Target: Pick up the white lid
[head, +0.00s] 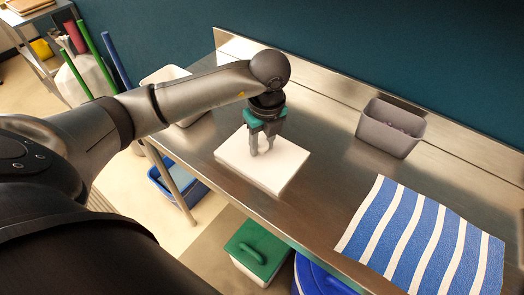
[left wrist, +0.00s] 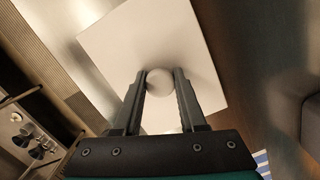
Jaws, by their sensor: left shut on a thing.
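The white lid (head: 281,167) is a flat, square white slab on the steel counter in the head view. In the left wrist view the lid (left wrist: 125,45) has a round white knob (left wrist: 160,86) near its middle. My left gripper (head: 262,150) points down onto the lid, with its fingers at the knob. In the left wrist view the left gripper's fingers (left wrist: 162,78) are on either side of the knob, shut on it. I cannot tell whether the lid is raised off what is under it. My right gripper is not in view.
A grey bin (head: 391,128) stands at the back right of the counter (head: 330,160). A blue and white striped cloth (head: 425,240) lies at the front right. A white container (head: 166,75) sits behind my arm. A green-lidded box (head: 258,247) is below the counter edge.

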